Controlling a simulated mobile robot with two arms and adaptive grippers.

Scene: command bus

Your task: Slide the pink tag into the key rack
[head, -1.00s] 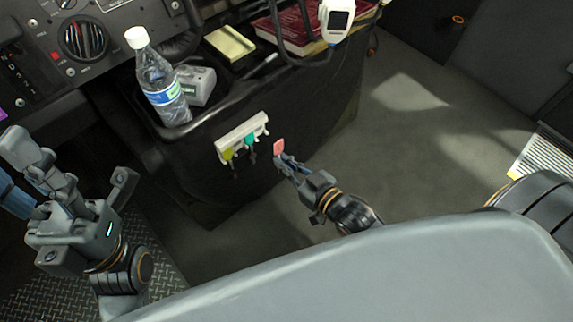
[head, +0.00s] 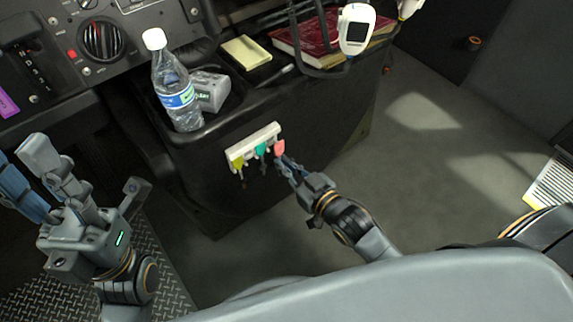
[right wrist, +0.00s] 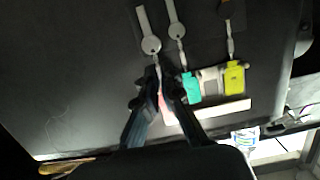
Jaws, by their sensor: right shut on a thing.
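The pink tag (head: 279,147) is at the right end of the white key rack (head: 263,133), overlapping its edge; I cannot tell whether it is seated. My right gripper (head: 284,163) is shut on the pink tag. In the right wrist view the tag (right wrist: 166,108) shows between the two fingers, partly hidden, with its key (right wrist: 150,40) beyond. A teal tag (head: 261,150) and a yellow tag (head: 238,162) sit in the rack to the left. My left gripper (head: 90,172) is open and empty at the left, away from the rack.
The rack is on the dark console's side. A water bottle (head: 178,98), a grey device (head: 209,91), a yellow notepad (head: 246,53) and a red book (head: 305,38) are on top. A white handset (head: 356,28) is at the upper right.

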